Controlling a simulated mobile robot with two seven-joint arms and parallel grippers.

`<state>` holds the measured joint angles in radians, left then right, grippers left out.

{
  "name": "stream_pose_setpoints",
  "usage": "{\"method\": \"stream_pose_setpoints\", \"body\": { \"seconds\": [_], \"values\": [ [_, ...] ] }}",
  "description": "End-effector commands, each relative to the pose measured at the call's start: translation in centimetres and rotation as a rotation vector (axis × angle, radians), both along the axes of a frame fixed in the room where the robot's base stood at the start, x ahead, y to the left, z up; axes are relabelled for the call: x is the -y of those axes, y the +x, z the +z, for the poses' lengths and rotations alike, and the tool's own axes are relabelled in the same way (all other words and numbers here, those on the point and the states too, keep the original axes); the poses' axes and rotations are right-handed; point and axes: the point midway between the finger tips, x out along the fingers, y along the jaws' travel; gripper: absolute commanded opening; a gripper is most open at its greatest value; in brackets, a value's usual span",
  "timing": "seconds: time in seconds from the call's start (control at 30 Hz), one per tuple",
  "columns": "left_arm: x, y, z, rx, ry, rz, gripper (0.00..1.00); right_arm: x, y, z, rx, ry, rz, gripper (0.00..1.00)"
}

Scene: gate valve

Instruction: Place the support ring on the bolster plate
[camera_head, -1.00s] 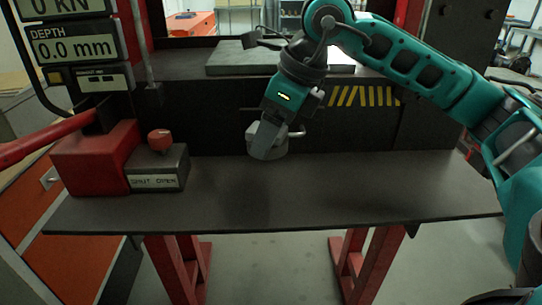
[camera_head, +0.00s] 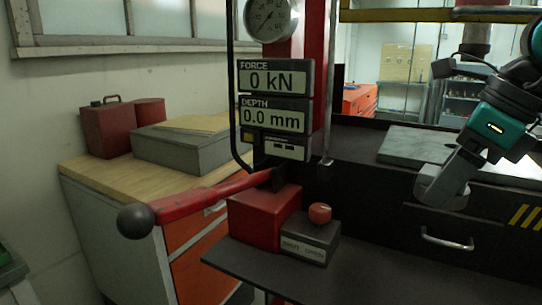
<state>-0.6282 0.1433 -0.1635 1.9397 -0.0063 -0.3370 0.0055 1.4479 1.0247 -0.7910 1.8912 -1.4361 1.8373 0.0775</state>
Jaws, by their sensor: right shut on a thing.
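My right gripper (camera_head: 452,182) is at the right of the head view, pointing down and shut on a grey round part, which I take to be the support ring (camera_head: 428,186). The fingers hide part of the ring. It is held up in front of the dark press front. The bolster plate (camera_head: 410,145) is a flat grey slab on the press bed, behind and above the ring in the picture. My arm covers its right part. The ring appears apart from the plate. My left gripper is out of view.
A red pump box (camera_head: 262,218) with a long red lever (camera_head: 200,196) stands at the front shelf's left end, beside a valve block with a red knob (camera_head: 319,213). Force and depth displays (camera_head: 275,95) hang above. A wooden-topped cabinet (camera_head: 85,178) is at left.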

Motion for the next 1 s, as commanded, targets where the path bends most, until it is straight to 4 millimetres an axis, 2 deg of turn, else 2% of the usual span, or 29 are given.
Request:
{"method": "stream_pose_setpoints", "body": {
  "seconds": [0.5,1.0],
  "values": [
    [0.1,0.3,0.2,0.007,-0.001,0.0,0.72,-3.5,0.5,-5.8,-0.001,0.004,0.881,0.19],
    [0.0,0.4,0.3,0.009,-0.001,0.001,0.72,-5.9,-0.1,-11.5,-0.004,-0.001,1.79,0.19]
  ]
}}
